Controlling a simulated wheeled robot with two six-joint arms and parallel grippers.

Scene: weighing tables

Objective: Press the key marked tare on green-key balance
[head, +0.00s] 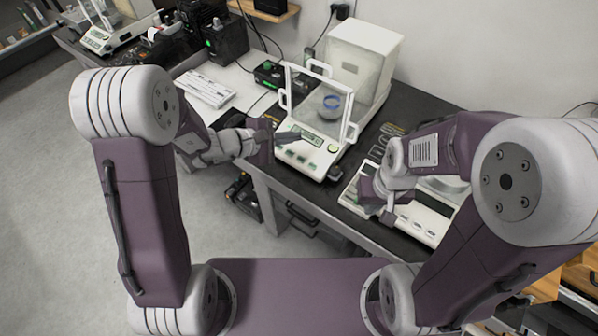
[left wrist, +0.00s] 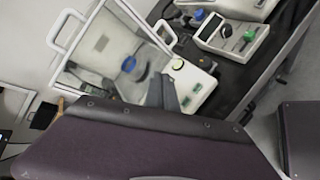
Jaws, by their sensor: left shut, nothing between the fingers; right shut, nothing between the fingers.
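The green-key balance (head: 310,155) stands on the dark table in the middle of the head view, with a lit display and several green keys on its front panel. It also shows in the left wrist view (left wrist: 190,84). The key lettering is too small to read. A clear draft shield with white handles encloses its pan, where a blue-ringed vessel (head: 332,106) sits. My left gripper (head: 294,137) is shut and empty, its tips at the left of the front panel near the display; contact cannot be told. My right gripper (head: 387,216) is shut over the right-hand balance.
A second balance (head: 427,222) stands at the right, partly hidden by my right arm. A white box (head: 362,60) stands behind the green-key balance. Another balance (head: 100,40) is at the far left.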

